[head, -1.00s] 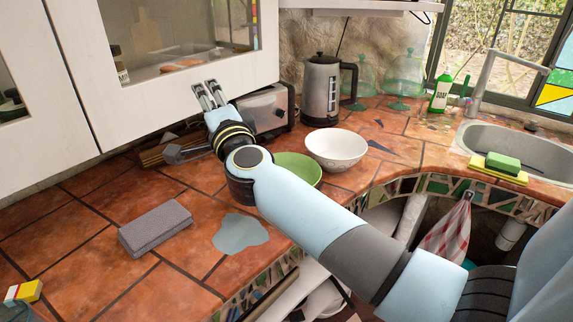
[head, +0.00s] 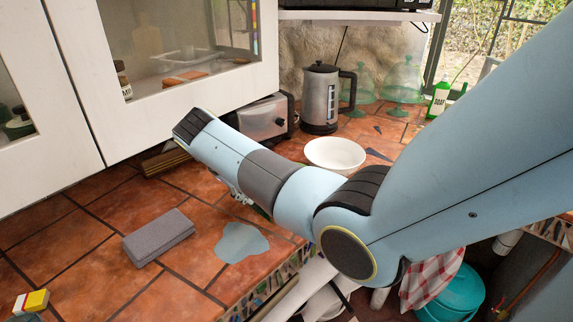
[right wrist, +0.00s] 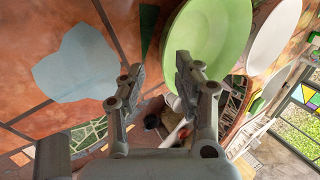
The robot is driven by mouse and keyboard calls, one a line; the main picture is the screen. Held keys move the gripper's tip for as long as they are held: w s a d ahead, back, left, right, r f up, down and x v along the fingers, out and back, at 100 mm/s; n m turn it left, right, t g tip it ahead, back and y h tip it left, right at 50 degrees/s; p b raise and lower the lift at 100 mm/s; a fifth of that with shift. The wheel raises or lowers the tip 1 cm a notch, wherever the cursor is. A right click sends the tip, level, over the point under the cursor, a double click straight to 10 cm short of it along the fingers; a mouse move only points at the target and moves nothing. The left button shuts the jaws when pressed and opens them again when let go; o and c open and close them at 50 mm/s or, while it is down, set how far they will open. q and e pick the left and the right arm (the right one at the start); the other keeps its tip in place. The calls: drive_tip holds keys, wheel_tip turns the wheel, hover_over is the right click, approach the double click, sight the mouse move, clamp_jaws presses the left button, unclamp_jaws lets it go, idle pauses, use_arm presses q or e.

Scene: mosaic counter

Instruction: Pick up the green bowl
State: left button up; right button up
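The green bowl (right wrist: 222,38) shows in the right wrist view, right of centre, with its wide face toward the camera. In the head view my right arm hides nearly all of it. My right gripper (right wrist: 158,66) is open and empty. Its right finger overlaps the bowl's lower left rim in the picture, and its left finger is over the counter side. I cannot tell whether a finger touches the bowl. In the head view only a bit of this gripper (head: 240,196) shows below my arm. My left gripper is not in view.
A white bowl (head: 335,154) stands close beside the green bowl. Behind are a toaster (head: 262,120) and a kettle (head: 321,98). A grey folded cloth (head: 158,237) and a blue-grey patch (head: 241,242) lie on the front counter. The white cabinet (head: 150,118) hangs above.

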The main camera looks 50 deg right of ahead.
drive_tip(key=x, duration=0.3)
drive_tip(key=p+x, duration=0.1)
drive_tip(key=x, duration=0.1)
drive_tip(key=shift+s+d+f, duration=0.15)
drive_tip(key=shift+d, duration=0.4)
clamp_jaws()
